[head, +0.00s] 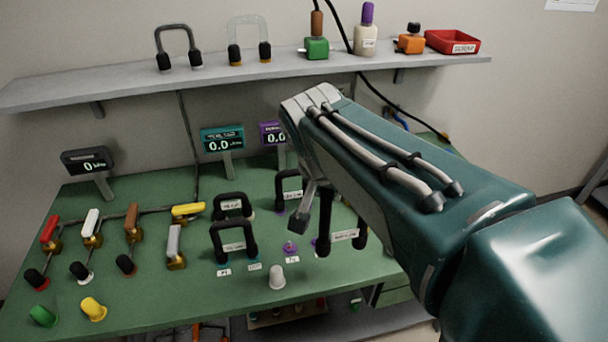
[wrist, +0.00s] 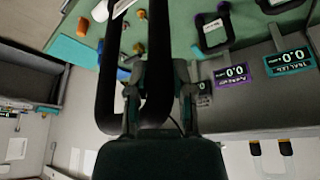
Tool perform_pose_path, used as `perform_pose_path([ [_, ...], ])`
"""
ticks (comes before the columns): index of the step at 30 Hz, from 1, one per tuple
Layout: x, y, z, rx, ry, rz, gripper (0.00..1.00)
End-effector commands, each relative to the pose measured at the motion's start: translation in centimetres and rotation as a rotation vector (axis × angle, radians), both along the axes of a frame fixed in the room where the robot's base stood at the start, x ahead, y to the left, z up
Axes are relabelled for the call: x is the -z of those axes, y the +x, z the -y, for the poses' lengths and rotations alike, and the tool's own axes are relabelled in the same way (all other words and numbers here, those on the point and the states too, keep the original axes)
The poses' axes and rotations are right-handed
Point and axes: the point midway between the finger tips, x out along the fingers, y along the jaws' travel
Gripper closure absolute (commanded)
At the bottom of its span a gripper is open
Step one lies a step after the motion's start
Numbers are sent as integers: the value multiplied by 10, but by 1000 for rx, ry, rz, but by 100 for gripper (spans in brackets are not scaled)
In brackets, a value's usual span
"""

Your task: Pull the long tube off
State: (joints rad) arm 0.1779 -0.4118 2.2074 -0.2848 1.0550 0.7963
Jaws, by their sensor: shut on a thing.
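A long black U-shaped tube (head: 325,222) with a white label shows below my forearm at the right of the green bench. Its upper part is hidden behind my arm in the head view. In the wrist view the dark tube (wrist: 107,85) runs as a large loop between my fingers. My gripper (wrist: 158,85) is shut on it. One grey finger also shows in the head view (head: 302,212). A purple port (head: 290,248) stands bare to the tube's left. I cannot tell whether the tube's lower ends touch the bench.
Other black U-tubes (head: 233,242) stand close on the left. A white cap (head: 277,276), coloured valves (head: 175,246) and displays (head: 222,139) share the bench (head: 150,290). A shelf (head: 230,75) with bottles and a red tray (head: 453,41) is behind.

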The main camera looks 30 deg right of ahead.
Motion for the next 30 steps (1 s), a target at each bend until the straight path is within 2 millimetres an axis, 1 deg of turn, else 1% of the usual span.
perform_pose_path([
  [18, -27, 0, 0, -1, 0, 3, 100],
  [30, -29, 0, 0, 0, 0, 1, 100],
])
